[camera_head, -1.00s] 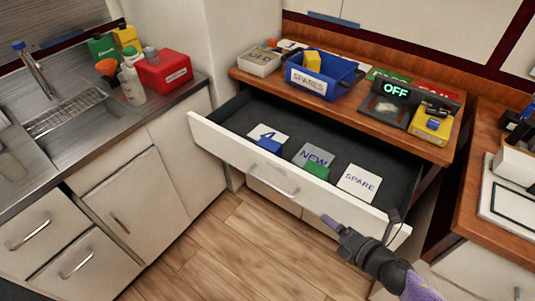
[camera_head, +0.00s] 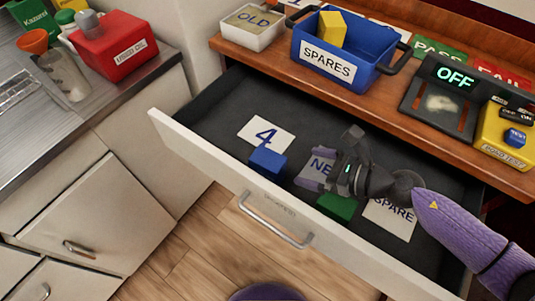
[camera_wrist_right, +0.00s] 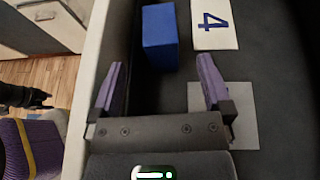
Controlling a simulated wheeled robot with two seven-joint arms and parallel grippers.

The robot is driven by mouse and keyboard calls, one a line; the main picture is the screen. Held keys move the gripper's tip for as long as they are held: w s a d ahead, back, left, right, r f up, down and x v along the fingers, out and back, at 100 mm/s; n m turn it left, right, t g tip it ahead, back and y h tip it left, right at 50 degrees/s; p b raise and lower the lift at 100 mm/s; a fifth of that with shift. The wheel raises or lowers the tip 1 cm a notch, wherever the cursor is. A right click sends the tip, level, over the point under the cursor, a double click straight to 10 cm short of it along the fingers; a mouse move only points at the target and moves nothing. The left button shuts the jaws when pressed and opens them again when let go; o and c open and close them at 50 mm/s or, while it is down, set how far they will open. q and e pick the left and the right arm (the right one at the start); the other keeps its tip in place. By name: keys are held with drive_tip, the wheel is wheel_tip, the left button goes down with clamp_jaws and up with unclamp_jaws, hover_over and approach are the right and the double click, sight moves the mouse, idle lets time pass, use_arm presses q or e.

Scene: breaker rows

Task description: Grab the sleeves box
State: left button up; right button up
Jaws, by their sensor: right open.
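No label reading sleeves shows. A small blue box (camera_head: 267,161) lies in the open drawer beside the white card marked 4 (camera_head: 266,134); it also shows in the right wrist view (camera_wrist_right: 160,37). A green box (camera_head: 336,206) lies near the NEW card (camera_head: 316,167). My right gripper (camera_head: 326,165) is over the drawer, above the NEW card, and partly hides it. In the right wrist view its fingers (camera_wrist_right: 162,70) are apart and empty, with the blue box ahead of them. A dark shape at that view's left edge may be my left gripper; its jaws are unclear.
The open drawer's front wall (camera_head: 215,168) stands near the gripper. On the counter above are a blue SPARES bin (camera_head: 330,61), a white OLD tray (camera_head: 252,27) and a tester reading OFF (camera_head: 440,98). A red bin (camera_head: 120,45) stands left.

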sight(271, 160)
drive_tip(key=b+x, duration=0.1)
drive_tip(key=x, duration=0.3)
drive_tip(key=f+x, duration=0.1)
drive_tip(key=x, duration=0.4)
drive_tip(key=shift+s+b, duration=0.15)
drive_tip(key=shift+b, duration=0.25)
drive_tip(key=shift+a, duration=0.25)
drive_tip(key=c, duration=0.6)
clamp_jaws()
use_arm(q)
drive_tip(key=shift+s+a+f, duration=0.15)
drive_tip(key=shift+f, duration=0.35)
drive_tip(key=shift+s+a+f, duration=0.1)
drive_tip(key=shift+f, duration=0.35)
